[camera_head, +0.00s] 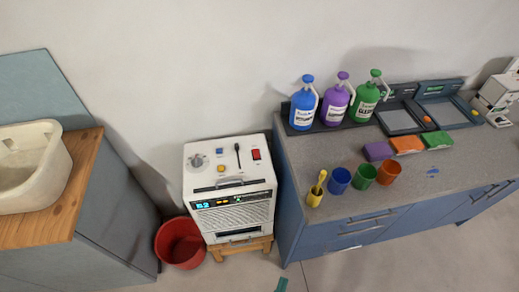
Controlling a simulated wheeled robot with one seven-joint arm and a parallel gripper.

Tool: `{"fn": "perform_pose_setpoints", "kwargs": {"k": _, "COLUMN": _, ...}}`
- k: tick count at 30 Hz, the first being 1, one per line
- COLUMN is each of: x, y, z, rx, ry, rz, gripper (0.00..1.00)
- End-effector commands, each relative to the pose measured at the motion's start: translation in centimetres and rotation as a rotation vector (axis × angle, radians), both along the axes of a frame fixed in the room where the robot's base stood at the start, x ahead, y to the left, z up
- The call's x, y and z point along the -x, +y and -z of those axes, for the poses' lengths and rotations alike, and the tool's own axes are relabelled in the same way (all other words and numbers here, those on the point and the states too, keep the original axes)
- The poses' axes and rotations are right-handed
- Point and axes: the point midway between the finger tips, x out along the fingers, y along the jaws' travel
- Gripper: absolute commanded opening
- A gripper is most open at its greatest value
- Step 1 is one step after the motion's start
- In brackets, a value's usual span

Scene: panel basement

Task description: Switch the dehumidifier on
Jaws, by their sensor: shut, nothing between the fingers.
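The dehumidifier is a white box (230,187) on a low wooden stand, between two counters. Its top panel carries a grey round dial (197,161), a blue button (219,151), a yellow button (221,168), a black lever (238,155) and a red switch (256,154). Its front has a lit blue display (204,205), small lights beside it and a vent grille. The switch's position is too small to tell. Only a small teal tip of what appears to be my gripper (281,285) shows at the bottom edge, shut and empty, apart from the dehumidifier. The rest is out of frame.
A red bucket (180,243) stands left of the dehumidifier. A wooden-topped counter with a basin (32,165) is at left. The blue counter (335,215) at right holds bottles, colored cups, sponges and trays. Floor in front of the dehumidifier looks clear.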

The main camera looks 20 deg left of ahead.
Motion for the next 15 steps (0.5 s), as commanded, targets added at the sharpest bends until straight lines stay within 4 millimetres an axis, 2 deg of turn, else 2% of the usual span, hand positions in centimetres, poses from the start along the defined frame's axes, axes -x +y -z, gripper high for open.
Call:
{"fn": "perform_pose_setpoints", "kwargs": {"k": 1, "x": -1.3, "y": 0.3, "z": 0.3, "rx": -0.006, "ry": -0.004, "rz": -0.006, "gripper": 0.00}}
{"fn": "perform_pose_setpoints", "kwargs": {"k": 8, "x": -6.5, "y": 1.8, "z": 1.7, "rx": -0.025, "ry": 0.007, "rz": -0.044, "gripper": 0.00}}
{"fn": "perform_pose_setpoints", "kwargs": {"k": 15, "x": -12.0, "y": 4.0, "z": 2.1, "rx": -0.041, "ry": 0.014, "rz": -0.105, "gripper": 0.00}}
